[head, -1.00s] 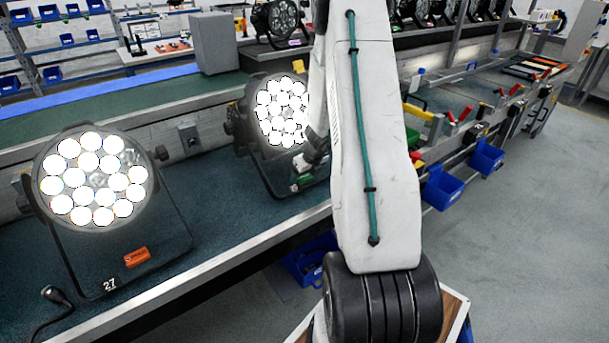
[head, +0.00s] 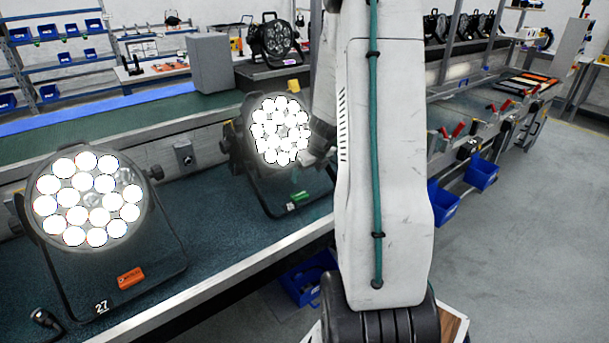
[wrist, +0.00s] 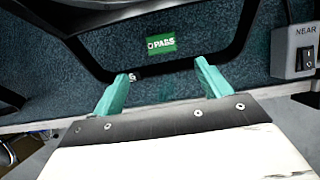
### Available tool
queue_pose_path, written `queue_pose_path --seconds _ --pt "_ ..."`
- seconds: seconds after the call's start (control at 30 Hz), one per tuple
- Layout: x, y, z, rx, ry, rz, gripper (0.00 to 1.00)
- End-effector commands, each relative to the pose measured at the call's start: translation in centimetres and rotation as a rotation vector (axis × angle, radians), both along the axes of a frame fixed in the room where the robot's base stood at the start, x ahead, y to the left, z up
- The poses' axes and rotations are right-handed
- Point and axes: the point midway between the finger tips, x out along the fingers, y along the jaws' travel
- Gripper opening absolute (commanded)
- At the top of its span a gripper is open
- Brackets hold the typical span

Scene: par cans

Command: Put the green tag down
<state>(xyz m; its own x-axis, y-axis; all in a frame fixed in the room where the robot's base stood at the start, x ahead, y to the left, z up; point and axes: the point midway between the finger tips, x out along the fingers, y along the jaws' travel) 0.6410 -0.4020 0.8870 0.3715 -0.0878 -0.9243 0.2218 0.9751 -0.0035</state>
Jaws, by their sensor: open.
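The green tag (wrist: 161,44), with white lettering starting "PA", lies flat on the teal bench mat inside the black yoke (wrist: 93,68) of a par can. It also shows in the head view (head: 298,198) in front of the lit second par can (head: 279,131). My gripper (wrist: 161,70) is open, with its two teal fingers apart and nothing between them. The tag is beyond the fingertips and clear of them.
Another lit par can (head: 88,203) stands at the left with an orange tag (head: 131,278) by its yoke, marked 27. A grey switch box (wrist: 294,50) marked NEAR stands right of the fingers. Blue bins (head: 482,172) hang at the right. Open floor lies right.

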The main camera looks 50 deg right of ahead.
Motion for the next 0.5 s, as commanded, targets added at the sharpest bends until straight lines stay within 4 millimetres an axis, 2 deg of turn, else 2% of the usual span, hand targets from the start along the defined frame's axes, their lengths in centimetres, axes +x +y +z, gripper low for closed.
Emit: queue_pose_path --seconds 0.07,0.17,0.27,0.33,0.43,0.5 --pt "0.4 1.3 1.4 -0.019 -0.001 0.076 0.77" --pt "1.3 5.1 4.3 -0.07 0.004 0.3 0.77" --pt "1.7 11.1 8.3 -0.155 0.011 0.656 0.77" --pt "1.1 15.6 11.1 -0.226 0.017 0.935 0.77" --pt "-0.9 21.6 14.3 -0.33 0.026 1.329 0.77" --pt "-3.0 25.3 16.2 -0.405 0.031 1.598 0.77"
